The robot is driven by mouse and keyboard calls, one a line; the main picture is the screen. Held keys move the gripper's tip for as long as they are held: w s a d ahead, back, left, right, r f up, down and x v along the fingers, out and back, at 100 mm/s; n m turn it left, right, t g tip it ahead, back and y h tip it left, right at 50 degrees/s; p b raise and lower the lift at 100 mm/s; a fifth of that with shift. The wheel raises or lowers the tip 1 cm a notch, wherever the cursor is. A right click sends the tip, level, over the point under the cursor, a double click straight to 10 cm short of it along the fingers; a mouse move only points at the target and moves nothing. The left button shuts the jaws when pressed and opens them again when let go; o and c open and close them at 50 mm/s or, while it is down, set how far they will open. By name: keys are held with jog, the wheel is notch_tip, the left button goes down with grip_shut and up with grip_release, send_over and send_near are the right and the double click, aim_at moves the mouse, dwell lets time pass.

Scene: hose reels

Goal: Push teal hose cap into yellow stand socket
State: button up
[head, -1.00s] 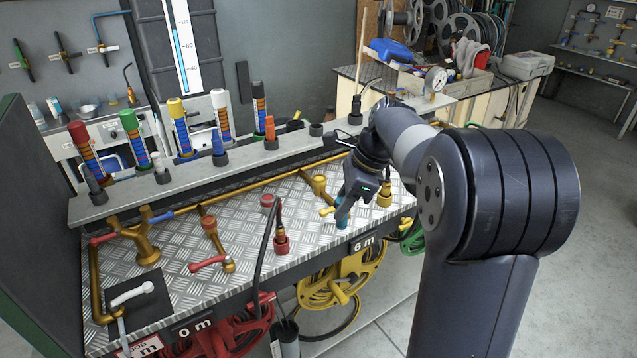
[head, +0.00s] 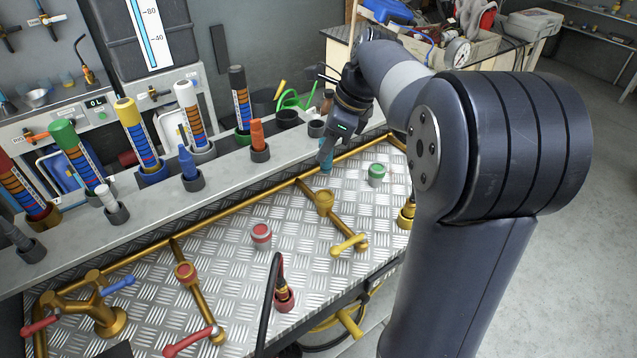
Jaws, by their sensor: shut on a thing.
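My gripper (head: 329,150) is shut on the teal cap (head: 326,164) and points down, near the back edge of the metal-plate bench. The cap shows just below the fingertips, partly hidden by them. The yellow stand socket (head: 324,201) is a short brass-yellow cup on a pipe, standing nearer the front than the cap in the picture. The cap appears apart from the socket, above and behind it; its exact height over the bench is hard to tell. The inside of the socket is too small to make out.
A green cap (head: 376,174) and a red cap (head: 261,235) sit on the plate. A yellow valve lever (head: 348,245) is in front of the socket. A red-ringed stand (head: 186,273) is left. Coloured plugs, including an orange one (head: 258,138), line the grey ledge behind.

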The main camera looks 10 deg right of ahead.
notch_tip(320, 180, down, 10)
jog(key=shift+w+r, duration=0.1)
jog(key=shift+w, duration=0.05)
dwell(0.4)
jog(key=o, duration=1)
jog(key=shift+f, duration=0.2)
jog(key=shift+r, duration=0.1)
jog(key=v, duration=1.2)
jog(key=shift+d, duration=0.1)
